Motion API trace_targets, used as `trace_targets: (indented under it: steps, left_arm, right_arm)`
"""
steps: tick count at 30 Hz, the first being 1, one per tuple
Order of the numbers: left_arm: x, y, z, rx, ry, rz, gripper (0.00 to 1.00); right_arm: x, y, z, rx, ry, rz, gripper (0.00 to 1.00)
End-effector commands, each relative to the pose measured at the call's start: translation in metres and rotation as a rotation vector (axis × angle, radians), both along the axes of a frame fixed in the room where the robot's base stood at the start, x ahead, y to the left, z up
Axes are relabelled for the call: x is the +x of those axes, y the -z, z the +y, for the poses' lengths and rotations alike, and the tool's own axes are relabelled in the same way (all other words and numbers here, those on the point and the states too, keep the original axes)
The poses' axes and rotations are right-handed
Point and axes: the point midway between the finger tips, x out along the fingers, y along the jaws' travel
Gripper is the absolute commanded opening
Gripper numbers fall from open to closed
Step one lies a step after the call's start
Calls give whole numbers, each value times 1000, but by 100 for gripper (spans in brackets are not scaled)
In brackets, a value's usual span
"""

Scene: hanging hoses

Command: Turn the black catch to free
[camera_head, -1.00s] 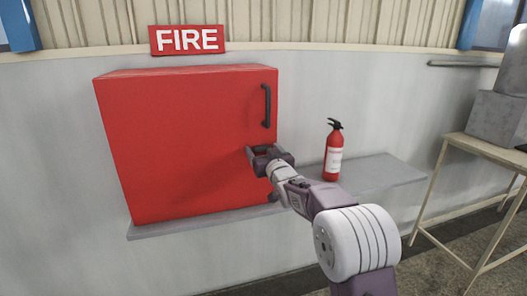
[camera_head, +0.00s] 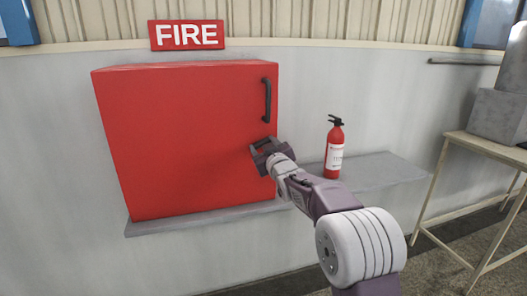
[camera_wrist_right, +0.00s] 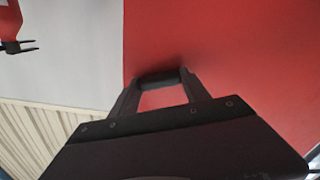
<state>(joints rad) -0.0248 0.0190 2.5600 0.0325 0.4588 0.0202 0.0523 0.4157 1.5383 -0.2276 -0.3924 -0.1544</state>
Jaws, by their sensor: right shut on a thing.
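The red fire cabinet (camera_head: 185,135) stands on a grey ledge with its door shut. My right gripper (camera_head: 262,147) is at the right edge of the door, below the black handle (camera_head: 266,100). In the right wrist view, the two fingers of my right gripper (camera_wrist_right: 160,82) reach to the red door and are shut on a short black piece, the catch (camera_wrist_right: 158,77). In the head view the gripper hides the catch, so I cannot tell its exact angle. My left gripper is not in view.
A red fire extinguisher (camera_head: 334,148) stands on the grey ledge (camera_head: 385,172) to the right of the cabinet. A FIRE sign (camera_head: 187,35) is on the wall above. A table (camera_head: 490,148) with grey boxes (camera_head: 497,116) is at the far right.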

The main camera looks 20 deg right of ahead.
Motion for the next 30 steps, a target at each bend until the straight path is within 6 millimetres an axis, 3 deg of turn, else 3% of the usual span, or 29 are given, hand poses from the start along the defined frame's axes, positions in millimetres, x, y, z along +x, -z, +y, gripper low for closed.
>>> trace_targets:
  steps: [15,30]
  left_arm:
    - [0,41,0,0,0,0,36]
    - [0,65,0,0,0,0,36]
  right_arm:
    - [0,4,0,-491,0,-18,14]
    - [0,2,0,-942,0,-32,14]
